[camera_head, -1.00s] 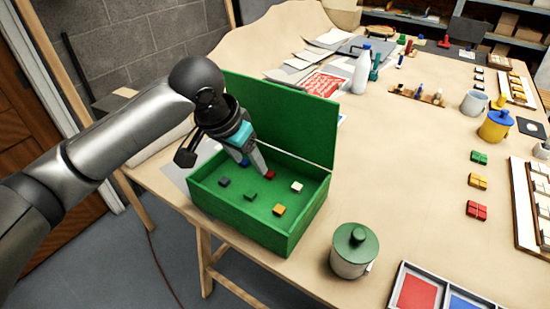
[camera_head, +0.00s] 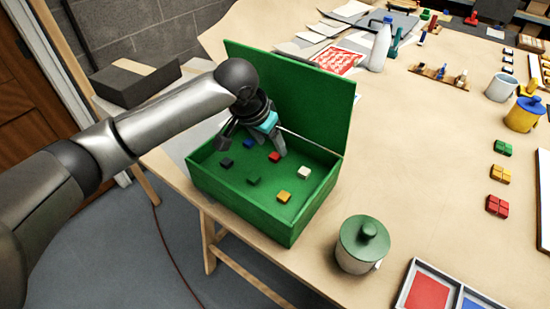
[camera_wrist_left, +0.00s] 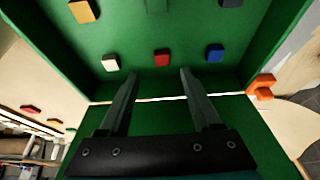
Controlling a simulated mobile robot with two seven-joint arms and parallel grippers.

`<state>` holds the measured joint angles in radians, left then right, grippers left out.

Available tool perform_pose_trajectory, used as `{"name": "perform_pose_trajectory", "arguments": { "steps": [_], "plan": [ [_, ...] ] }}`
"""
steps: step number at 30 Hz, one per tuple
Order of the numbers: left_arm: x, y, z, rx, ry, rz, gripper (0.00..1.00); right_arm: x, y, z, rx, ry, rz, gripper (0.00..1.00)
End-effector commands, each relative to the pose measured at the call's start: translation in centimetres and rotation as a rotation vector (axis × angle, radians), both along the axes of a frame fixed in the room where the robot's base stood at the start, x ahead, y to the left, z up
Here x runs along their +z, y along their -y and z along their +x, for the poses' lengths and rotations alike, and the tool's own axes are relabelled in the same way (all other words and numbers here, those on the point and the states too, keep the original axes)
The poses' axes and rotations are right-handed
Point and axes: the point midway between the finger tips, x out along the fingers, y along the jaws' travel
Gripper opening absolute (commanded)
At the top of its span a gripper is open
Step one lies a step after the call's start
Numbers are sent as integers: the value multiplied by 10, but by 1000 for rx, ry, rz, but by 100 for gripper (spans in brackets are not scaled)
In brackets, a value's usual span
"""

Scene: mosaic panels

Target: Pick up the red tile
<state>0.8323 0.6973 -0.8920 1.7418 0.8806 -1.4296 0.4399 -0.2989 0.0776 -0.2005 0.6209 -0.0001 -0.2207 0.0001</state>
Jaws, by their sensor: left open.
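The red tile (camera_head: 274,157) lies flat on the floor of the open green box (camera_head: 235,208). My left gripper (camera_head: 279,148) is inside the box area, close to the red tile, open and empty. In the left wrist view, the red tile (camera_wrist_left: 162,56) shows just beyond the gap between the open fingertips (camera_wrist_left: 159,74), not gripped. A blue tile (camera_head: 249,143) and a white tile (camera_head: 304,172) lie on either side of it. My right gripper is not in view.
A dark tile (camera_head: 227,162), a green tile (camera_head: 253,180) and an orange tile (camera_head: 284,197) also lie in the box. The raised lid (camera_head: 310,95) stands behind my gripper. A green-lidded jar (camera_head: 361,245) stands at the box's right.

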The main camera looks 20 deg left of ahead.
Motion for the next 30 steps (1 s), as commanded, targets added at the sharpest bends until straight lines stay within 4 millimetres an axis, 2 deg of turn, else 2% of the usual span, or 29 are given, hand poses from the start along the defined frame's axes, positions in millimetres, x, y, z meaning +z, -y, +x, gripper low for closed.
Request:
{"name": "perform_pose_trajectory", "arguments": {
  "steps": [9, 19, 30],
  "plan": [
    [-43, 1, 13, 1, -2, -1, 65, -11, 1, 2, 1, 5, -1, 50],
    [-48, 2, 15, -1, -1, 1, 65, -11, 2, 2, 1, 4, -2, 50],
    [-48, 1, 15, 0, -1, 0, 23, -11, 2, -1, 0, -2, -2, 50]
  ]
}}
